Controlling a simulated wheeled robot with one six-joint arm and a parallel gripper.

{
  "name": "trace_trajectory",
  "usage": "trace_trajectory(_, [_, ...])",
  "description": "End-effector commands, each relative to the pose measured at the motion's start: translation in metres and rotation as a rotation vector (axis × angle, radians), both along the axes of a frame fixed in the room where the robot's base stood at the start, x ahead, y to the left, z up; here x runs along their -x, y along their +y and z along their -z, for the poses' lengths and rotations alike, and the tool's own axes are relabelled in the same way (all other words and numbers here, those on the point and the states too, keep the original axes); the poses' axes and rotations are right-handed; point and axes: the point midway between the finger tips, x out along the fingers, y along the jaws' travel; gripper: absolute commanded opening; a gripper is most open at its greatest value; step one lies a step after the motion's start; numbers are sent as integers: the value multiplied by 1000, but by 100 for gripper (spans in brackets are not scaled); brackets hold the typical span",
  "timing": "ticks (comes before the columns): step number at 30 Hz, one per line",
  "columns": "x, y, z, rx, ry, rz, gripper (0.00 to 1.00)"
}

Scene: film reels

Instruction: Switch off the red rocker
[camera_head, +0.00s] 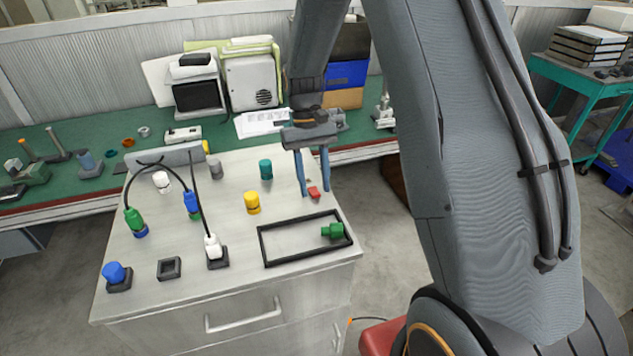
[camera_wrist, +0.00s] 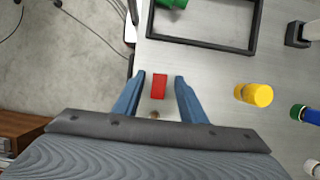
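The red rocker (camera_head: 313,192) is a small red piece near the right edge of the cabinet top. In the wrist view it shows as a red block (camera_wrist: 158,86) with a small round brownish spot just below it. My gripper (camera_head: 316,194) points down, with its two blue fingers apart on either side of the rocker. The wrist view shows the open fingers (camera_wrist: 159,76) with a gap to the red block on each side. How high the fingertips are above the cabinet top, and which way the rocker is tipped, I cannot tell.
A black frame (camera_head: 262,247) with a green piece (camera_head: 333,231) lies in front of the rocker. A yellow cylinder (camera_head: 252,203) and a teal cylinder (camera_head: 266,169) stand to its left. Cabled plugs, including a white one (camera_head: 212,245), stand farther left. The cabinet edge is close on the right.

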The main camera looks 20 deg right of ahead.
Motion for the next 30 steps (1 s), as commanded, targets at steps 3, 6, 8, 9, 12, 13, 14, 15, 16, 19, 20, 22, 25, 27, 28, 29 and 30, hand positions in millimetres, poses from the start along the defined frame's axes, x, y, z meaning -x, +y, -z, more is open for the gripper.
trace_trajectory(3, [0,0,0,0,1,0,38])
trace_trajectory(6, [0,0,0,0,1,0,38])
trace_trajectory(8, [-1,0,-1,0,0,0,38])
trace_trajectory(9, [-2,0,-4,0,0,0,38])
trace_trajectory(12, [-6,0,-13,0,-2,0,38])
trace_trajectory(13, [-8,0,-18,0,-3,0,38])
trace_trajectory(14, [-10,0,-22,0,-4,0,38])
trace_trajectory(15, [-13,0,-28,0,-3,0,38])
trace_trajectory(16, [-15,0,-33,0,-4,0,38])
trace_trajectory(19, [-20,0,-48,0,-3,0,38])
trace_trajectory(20, [-22,0,-52,0,-3,0,38])
trace_trajectory(22, [-24,0,-61,0,-2,0,38])
trace_trajectory(25, [-27,0,-68,0,-1,0,38])
trace_trajectory(27, [-28,0,-71,0,0,0,38])
trace_trajectory(28, [-28,0,-72,0,0,0,38])
trace_trajectory(29, [-28,0,-73,0,1,0,38])
trace_trajectory(30, [-28,0,-73,0,1,0,38])
